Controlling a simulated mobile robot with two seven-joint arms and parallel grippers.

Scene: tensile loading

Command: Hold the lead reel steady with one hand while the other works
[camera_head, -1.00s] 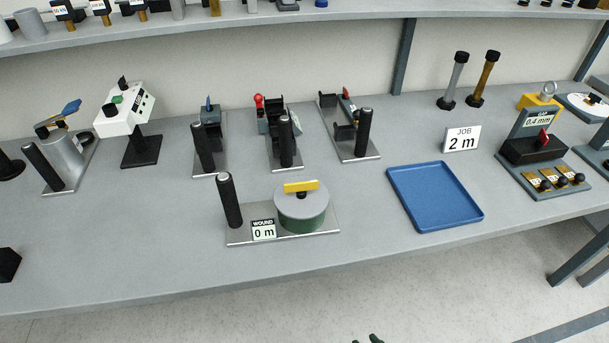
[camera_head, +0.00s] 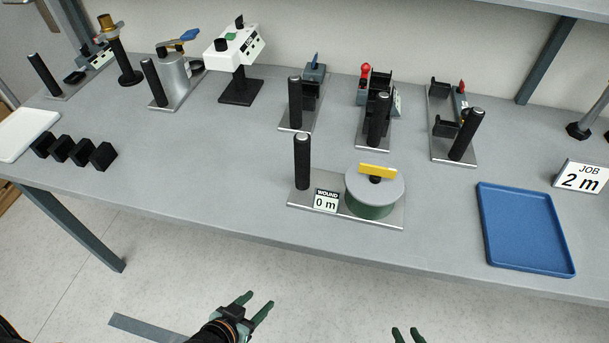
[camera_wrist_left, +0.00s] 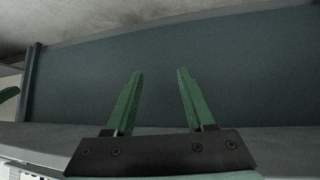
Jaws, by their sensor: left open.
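The lead reel (camera_head: 372,193) is a green drum with a grey top, a black knob and a yellow bar (camera_head: 378,171). It sits on a metal base plate (camera_head: 300,199) near the bench's front edge. A black upright handle (camera_head: 302,162) and a sign reading "WOUND 0 m" (camera_head: 326,200) are on the plate. My left gripper (camera_head: 260,300) is open and empty in front of the bench, below and left of the reel. The left wrist view also shows its open green fingers (camera_wrist_left: 160,75). My right gripper (camera_head: 406,331) shows only its fingertips at the bottom edge, apart and empty.
A blue tray (camera_head: 525,230) and a sign reading "JOB 2 m" (camera_head: 582,178) are to the right. Several devices with black handles stand behind the reel. Black blocks (camera_head: 75,151) and a white slab (camera_head: 25,134) lie left. The bench front (camera_head: 200,212) left of the reel is clear.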

